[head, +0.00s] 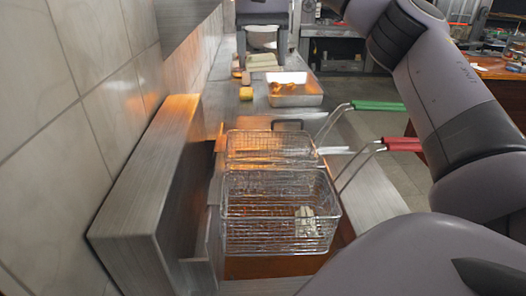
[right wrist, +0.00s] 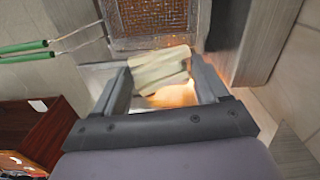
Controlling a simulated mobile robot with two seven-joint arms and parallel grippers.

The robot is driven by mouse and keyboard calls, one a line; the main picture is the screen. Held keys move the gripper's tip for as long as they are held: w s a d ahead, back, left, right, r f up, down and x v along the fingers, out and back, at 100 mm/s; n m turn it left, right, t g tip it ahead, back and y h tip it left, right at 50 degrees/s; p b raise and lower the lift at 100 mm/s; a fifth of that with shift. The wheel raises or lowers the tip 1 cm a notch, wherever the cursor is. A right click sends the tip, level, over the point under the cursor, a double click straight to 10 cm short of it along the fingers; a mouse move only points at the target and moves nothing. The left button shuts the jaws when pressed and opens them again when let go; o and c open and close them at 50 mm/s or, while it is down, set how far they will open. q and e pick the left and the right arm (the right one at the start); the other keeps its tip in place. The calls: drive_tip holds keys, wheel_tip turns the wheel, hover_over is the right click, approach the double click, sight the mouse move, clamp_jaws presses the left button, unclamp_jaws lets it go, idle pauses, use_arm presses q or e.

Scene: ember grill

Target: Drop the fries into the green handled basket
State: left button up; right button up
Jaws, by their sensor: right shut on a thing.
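The green handled basket (head: 268,150) is wire mesh and sits behind the red handled basket. Its green handle (head: 378,106) points right. In the right wrist view the basket (right wrist: 152,22) lies at the top with its handle (right wrist: 22,48) at left. My right gripper (head: 263,42) is at the top of the head view, beyond the basket and above the counter. It is shut on the fries (right wrist: 160,68), a pale ridged bundle, which also show between the fingers in the head view (head: 262,36). My left gripper is not in view.
The red handled basket (head: 262,240) is nearest and holds a pale bundle (head: 305,222). A metal tray (head: 312,98) with browned food stands on the counter behind, beside small yellow and brown items (head: 246,93). A metal panel (head: 140,200) and tiled wall stand at left.

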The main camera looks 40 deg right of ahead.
wheel_tip(320, 180, down, 3)
drive_tip(key=shift+s+f, duration=0.15)
drive_tip(key=shift+f, duration=1.3)
drive_tip(key=o, duration=1.1)
drive_tip(key=shift+c, duration=0.2)
drive_tip(key=shift+r, duration=0.1)
drive_tip(key=shift+r, duration=3.5)
